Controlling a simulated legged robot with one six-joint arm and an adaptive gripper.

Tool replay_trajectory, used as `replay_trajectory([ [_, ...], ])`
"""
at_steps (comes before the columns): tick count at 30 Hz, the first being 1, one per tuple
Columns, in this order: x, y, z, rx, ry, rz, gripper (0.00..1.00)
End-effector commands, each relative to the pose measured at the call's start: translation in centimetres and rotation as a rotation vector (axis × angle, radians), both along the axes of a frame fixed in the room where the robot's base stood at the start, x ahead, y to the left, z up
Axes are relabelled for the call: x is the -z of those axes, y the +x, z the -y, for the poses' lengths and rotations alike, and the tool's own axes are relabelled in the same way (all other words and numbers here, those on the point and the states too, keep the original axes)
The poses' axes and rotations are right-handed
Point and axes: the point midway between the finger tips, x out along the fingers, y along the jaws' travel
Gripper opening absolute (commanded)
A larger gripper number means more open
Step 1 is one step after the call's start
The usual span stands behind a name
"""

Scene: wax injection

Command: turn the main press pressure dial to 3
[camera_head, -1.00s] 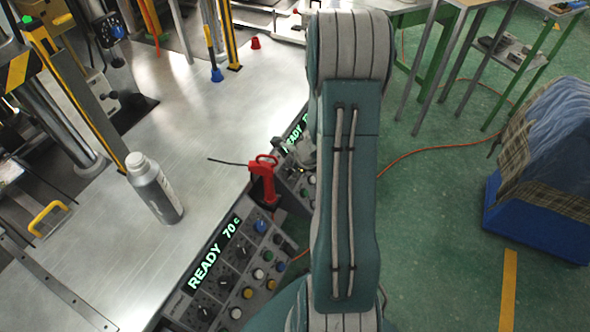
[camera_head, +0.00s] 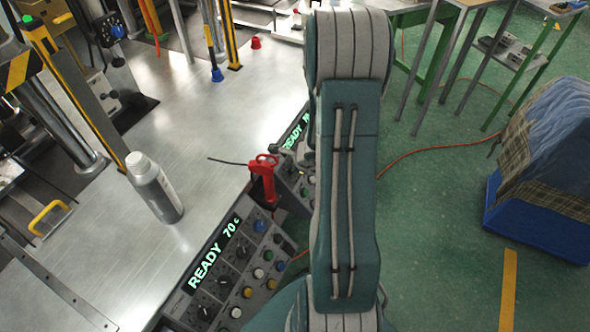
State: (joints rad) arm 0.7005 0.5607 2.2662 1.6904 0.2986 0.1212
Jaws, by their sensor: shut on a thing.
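My teal arm stands in the middle of the view and hides much of what is behind it. Only a grey part of my gripper (camera_head: 291,158) shows at the arm's left edge, low over the far control panel. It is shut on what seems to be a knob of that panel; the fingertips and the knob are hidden. The far panel has a green READY display (camera_head: 294,131), partly covered by my arm. The dial's number cannot be read. The near panel (camera_head: 232,282) has a READY 70 c display and several black, blue, yellow and white knobs.
A red-handled tool (camera_head: 264,180) stands at the table edge, just left of my gripper. A grey bottle (camera_head: 154,188) stands on the metal table (camera_head: 120,235). Press columns are at the left. A blue bin (camera_head: 535,228) stands on the green floor at the right.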

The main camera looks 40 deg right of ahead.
Motion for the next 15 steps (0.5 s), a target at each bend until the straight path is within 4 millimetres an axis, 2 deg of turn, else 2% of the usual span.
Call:
replay_trajectory([
  [15, -0.04, 0.03, -0.01, -0.061, -0.070, 0.027, 0.00],
])
